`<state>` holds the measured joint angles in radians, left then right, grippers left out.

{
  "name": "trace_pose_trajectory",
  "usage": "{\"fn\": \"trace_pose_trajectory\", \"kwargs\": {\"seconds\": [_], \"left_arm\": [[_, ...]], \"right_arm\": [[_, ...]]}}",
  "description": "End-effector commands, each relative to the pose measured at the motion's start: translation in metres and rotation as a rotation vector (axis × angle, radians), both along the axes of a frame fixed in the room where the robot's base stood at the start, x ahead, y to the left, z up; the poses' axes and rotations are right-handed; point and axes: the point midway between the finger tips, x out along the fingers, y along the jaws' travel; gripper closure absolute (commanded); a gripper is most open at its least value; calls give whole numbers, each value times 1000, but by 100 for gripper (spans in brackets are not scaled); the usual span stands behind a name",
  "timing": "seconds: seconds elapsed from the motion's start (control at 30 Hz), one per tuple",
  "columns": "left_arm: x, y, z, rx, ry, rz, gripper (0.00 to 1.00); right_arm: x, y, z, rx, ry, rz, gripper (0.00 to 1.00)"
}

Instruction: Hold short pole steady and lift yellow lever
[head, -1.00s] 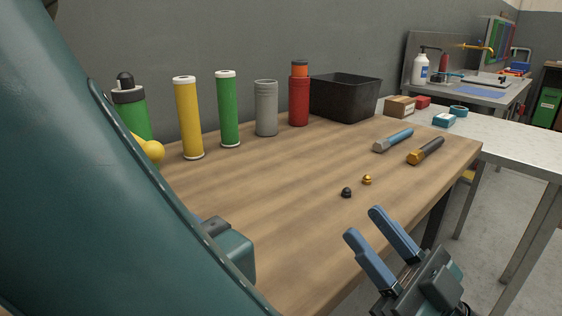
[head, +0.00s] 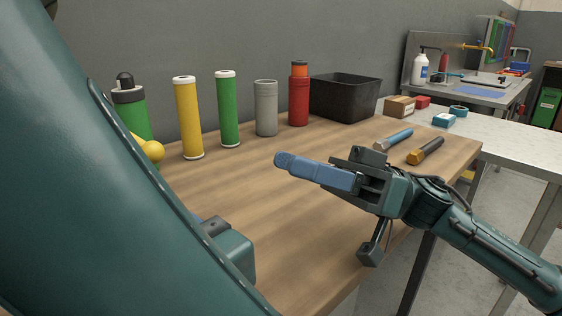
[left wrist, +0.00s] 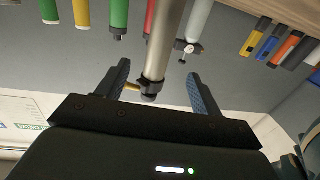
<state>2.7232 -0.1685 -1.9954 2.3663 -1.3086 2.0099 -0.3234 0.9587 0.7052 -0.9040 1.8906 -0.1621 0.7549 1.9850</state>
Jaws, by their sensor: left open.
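A yellow ball-ended lever (head: 150,150) pokes out from behind my left arm at the left of the head view. In the left wrist view, a grey metal pole (left wrist: 161,45) with a dark collar at its end reaches between the fingers of my left gripper (left wrist: 160,88). That gripper is open, with a finger on each side of the pole. A small brass-coloured piece (left wrist: 132,87) sits beside the pole end. I cannot tell whether this is the short pole. My right gripper (head: 283,160) is side-on above the table, fingers pointing left; their gap is hidden.
Upright yellow (head: 188,120), green (head: 228,110), grey (head: 266,108) and red (head: 299,100) cylinders stand along the table's back. A black bin (head: 345,98) is beside them. A blue-handled tool (head: 394,139) and a dark-handled tool (head: 426,151) lie at the right.

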Motion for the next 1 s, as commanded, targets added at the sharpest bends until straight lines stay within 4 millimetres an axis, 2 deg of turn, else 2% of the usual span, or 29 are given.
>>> {"fn": "trace_pose_trajectory", "kwargs": {"seconds": [0.1, 0.3, 0.43, 0.57, 1.0], "left_arm": [[0, 0, 0, 0, 0, 0, 34], [0, 0, 0, 0, 0, 0, 34], [4, 4, 0, -2, 1, 1, 34], [14, 17, 0, -4, 2, 3, 34], [69, 80, 0, -4, 3, 5, 34]], "right_arm": [[-1, 25, -5, -48, 215, 121, 64], [-3, 47, -11, -106, 416, 228, 64], [-3, 51, -12, -117, 453, 245, 64], [-3, 50, -12, -117, 453, 246, 64], [-3, 50, -12, -115, 450, 245, 64]]}}
